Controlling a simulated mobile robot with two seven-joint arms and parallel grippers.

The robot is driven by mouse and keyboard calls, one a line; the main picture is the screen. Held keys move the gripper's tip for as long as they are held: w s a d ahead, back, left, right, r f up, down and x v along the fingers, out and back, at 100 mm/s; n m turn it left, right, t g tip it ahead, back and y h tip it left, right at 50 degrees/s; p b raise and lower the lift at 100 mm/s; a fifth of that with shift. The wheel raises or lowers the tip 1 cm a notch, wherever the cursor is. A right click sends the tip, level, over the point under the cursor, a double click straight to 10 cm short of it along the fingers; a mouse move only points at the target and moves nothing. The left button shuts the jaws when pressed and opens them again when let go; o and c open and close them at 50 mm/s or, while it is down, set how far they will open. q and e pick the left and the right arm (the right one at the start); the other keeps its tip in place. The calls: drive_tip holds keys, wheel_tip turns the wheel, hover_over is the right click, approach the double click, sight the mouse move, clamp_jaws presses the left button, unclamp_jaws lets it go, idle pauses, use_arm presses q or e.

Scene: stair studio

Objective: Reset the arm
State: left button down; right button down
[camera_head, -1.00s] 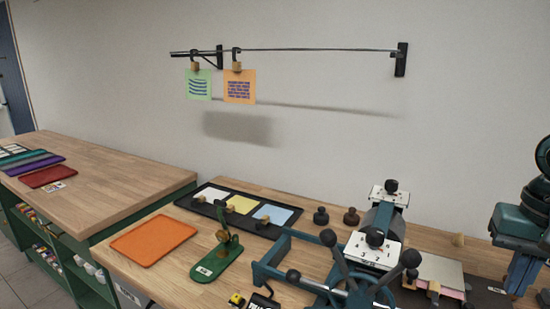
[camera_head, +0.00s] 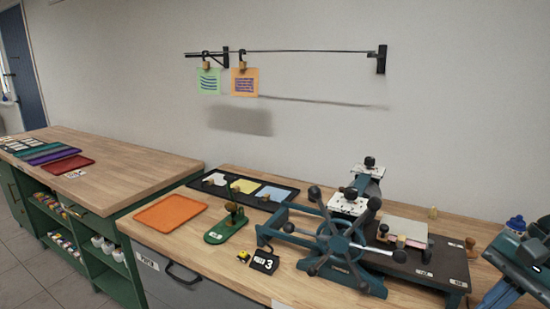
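A dark teal jointed part, which looks like my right arm (camera_head: 517,262), enters at the right edge, beside the right end of the bench. No fingertips can be made out on it. My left arm and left gripper are not in view. A teal press (camera_head: 340,245) with a spoked black-knobbed wheel stands on the wooden bench (camera_head: 215,270), to the left of that part and apart from it in the picture.
An orange tray (camera_head: 170,213), a green stamp-like tool (camera_head: 226,226), a black tray (camera_head: 282,203) with coloured sheets and a number 3 sign (camera_head: 264,261) lie on the bench. Two cards hang from the wall rail (camera_head: 300,51). A second counter (camera_head: 110,165) stands left, with floor before it.

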drive_tip(key=a+f+m+t+y, duration=0.15)
drive_tip(key=f+m+t, duration=0.3)
drive_tip(key=m, duration=0.65)
drive_tip(key=a+f+m+t+y+p, duration=0.15)
drive_tip(key=f+m+t, duration=0.3)
drive_tip(key=m, duration=0.75)
drive_tip(key=a+f+m+t+y, duration=0.1)
drive_tip(key=a+f+m+t, duration=0.3)
drive_tip(key=m, duration=0.7)
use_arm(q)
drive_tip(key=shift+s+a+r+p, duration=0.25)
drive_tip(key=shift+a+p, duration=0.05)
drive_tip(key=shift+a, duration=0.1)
use_arm(e)
drive_tip(key=s+a+f+m+g+h, duration=0.1)
drive_tip(key=s+a+f+m, duration=0.1)
drive_tip(key=f+m, duration=0.3)
drive_tip(key=s+a+f+m+g+h, duration=0.1)
drive_tip(key=s+a+f+m+h, duration=0.1)
drive_tip(key=m, duration=0.9)
drive_tip(key=s+a+f+m+g+h, duration=0.1)
drive_tip(key=s+a+f+m+h, duration=0.1)
drive_tip(key=s+a+f+m, duration=0.2)
drive_tip(key=a+f+m, duration=0.3)
drive_tip(key=m, duration=0.1)
drive_tip(key=shift+s+a+f+m, duration=0.2)
drive_tip(key=shift+f+m, duration=0.1)
